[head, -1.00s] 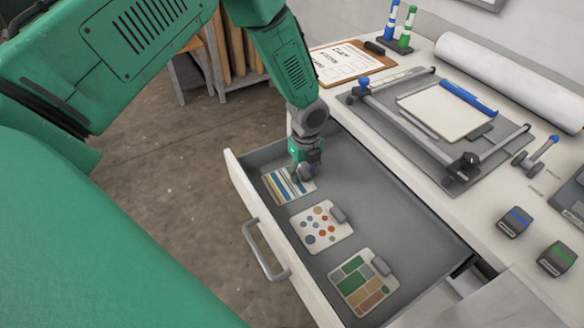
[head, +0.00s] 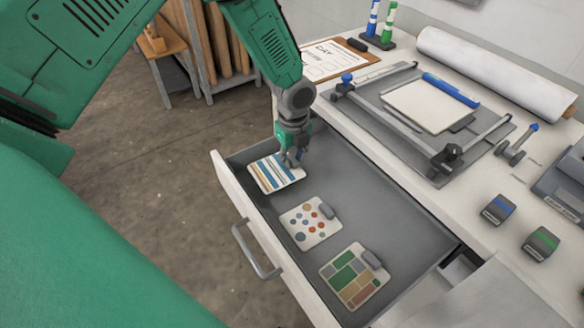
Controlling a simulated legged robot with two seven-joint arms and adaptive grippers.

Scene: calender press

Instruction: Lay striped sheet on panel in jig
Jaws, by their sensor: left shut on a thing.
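The striped sheet (head: 272,176), with blue, tan and white bands, is in the open drawer at its far left end. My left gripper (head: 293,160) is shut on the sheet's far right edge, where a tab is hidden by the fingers. The sheet looks slightly tilted; I cannot tell if it is clear of the drawer floor. The jig (head: 395,115) is a grey frame on the counter, holding a cream panel (head: 425,105) with a blue strip along its far edge. My right gripper is not in view.
The drawer (head: 375,205) also holds a dotted sheet (head: 310,224) and a block-patterned sheet (head: 352,277). On the counter are a clipboard (head: 335,58), a white roll (head: 495,72), a roller tool (head: 517,143), and blue (head: 497,209) and green (head: 541,243) ink pads.

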